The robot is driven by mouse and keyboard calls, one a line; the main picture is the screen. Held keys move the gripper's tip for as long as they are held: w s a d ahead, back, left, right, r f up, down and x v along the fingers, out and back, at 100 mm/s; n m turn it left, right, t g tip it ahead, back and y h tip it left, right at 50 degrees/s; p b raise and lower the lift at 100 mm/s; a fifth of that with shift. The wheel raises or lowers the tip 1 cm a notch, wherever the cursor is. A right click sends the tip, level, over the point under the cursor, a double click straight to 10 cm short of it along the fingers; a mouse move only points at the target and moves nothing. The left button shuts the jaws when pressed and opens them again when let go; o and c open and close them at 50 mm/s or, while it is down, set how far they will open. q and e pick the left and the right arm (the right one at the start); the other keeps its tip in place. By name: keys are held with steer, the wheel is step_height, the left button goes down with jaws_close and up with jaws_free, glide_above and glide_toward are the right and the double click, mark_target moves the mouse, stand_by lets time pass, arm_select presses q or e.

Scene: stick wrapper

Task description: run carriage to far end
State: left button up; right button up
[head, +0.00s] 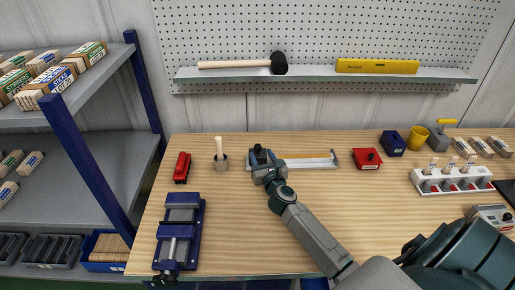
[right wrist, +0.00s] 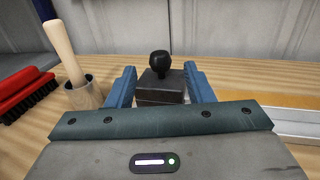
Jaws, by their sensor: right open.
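The carriage (right wrist: 161,86) is a dark block with a round black knob on top. In the head view the carriage (head: 257,149) is at the left end of a pale rail (head: 308,165) with an orange strip, which runs right to an end piece (head: 334,158). My right gripper (right wrist: 160,78) is open, with one blue finger on each side of the carriage. I cannot tell whether the fingers touch it. In the head view my right gripper (head: 263,160) partly hides the carriage and the rail's left end. My left gripper is not in view.
A wooden-handled tool in a cup (head: 220,159) and a red brush (head: 182,167) stand left of the rail. A blue vise (head: 180,225) is at the front left. A red box (head: 366,159) sits just beyond the rail's right end.

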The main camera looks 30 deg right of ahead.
mark_target(259, 151)
steer(key=x, duration=0.3)
steer(key=shift+w+d+f, duration=0.1)
steer(key=shift+w+f, duration=0.15)
steer(key=shift+w, duration=0.1)
steer(key=shift+w+d+r+b, duration=0.1)
steer(key=shift+w+d+b, duration=0.1)
steer(key=shift+w, duration=0.2)
steer(key=shift+w+d+r+b, duration=0.1)
steer(key=shift+w+b, duration=0.1)
steer(key=shift+w, duration=0.25)
steer(key=shift+c, duration=1.2)
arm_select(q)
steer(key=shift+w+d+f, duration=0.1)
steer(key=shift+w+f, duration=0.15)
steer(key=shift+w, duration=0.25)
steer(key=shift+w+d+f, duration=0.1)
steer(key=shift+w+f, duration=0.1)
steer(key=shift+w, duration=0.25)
arm_select(e)
jaws_close()
